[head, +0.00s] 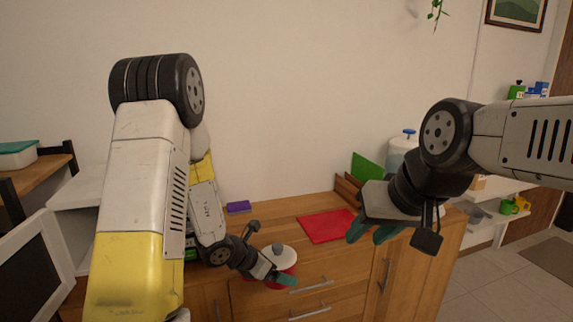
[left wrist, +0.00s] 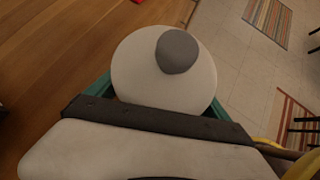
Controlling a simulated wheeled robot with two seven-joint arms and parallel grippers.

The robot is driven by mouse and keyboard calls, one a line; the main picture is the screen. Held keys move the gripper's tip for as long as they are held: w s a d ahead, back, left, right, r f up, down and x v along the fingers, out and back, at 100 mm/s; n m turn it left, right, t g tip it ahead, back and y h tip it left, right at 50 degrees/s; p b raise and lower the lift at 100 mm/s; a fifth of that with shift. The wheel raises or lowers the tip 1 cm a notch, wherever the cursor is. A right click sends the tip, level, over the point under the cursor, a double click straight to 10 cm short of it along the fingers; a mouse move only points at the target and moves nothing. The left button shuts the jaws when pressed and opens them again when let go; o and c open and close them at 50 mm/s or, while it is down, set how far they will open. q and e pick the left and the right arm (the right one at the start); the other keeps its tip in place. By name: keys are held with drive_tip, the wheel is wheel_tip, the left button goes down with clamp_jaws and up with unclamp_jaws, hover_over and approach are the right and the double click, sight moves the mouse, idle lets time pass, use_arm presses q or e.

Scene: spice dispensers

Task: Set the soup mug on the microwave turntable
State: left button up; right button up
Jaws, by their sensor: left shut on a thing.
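The soup mug (head: 288,271) is red with a white lid and a grey knob, held in front of the wooden cabinet. In the left wrist view its round white lid (left wrist: 135,72) fills the middle and hides the mug body. My left gripper (head: 283,279) is shut on the mug, with teal fingers at its sides. My right gripper (head: 370,232) hangs at the right with its teal fingers apart and empty. A white box that looks like the microwave (head: 78,192) stands at the left, its dark-panelled door (head: 40,265) swung open. My left arm covers part of it, and no turntable shows.
The wooden cabinet top (head: 285,208) bears a red board (head: 327,226) and a purple block (head: 239,207). A green board (head: 368,167) and a clear jar with a blue top (head: 404,146) stand at the right. Shelves with cups (head: 515,205) are farther right.

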use_arm(q)
drive_tip(key=shift+w+a+r, duration=0.4)
drive_tip(key=shift+w+r, duration=0.05)
drive_tip(key=shift+r, duration=0.15)
drive_tip(key=w+a+r+n+t+y, duration=0.1)
drive_tip(key=w+a+r+n+y, duration=0.1)
drive_tip(key=a+r, duration=0.4)
drive_tip(key=w+a+r+n+t+y, duration=0.1)
drive_tip(key=w+a+r+n+y, duration=0.1)
drive_tip(key=a+r+n, duration=0.2)
wheel_tip(320, 180, up, 4)
drive_tip(key=shift+w+a+f+t, duration=0.25)
drive_tip(key=shift+w+a+t, duration=0.15)
drive_tip(key=shift+a, duration=0.55)
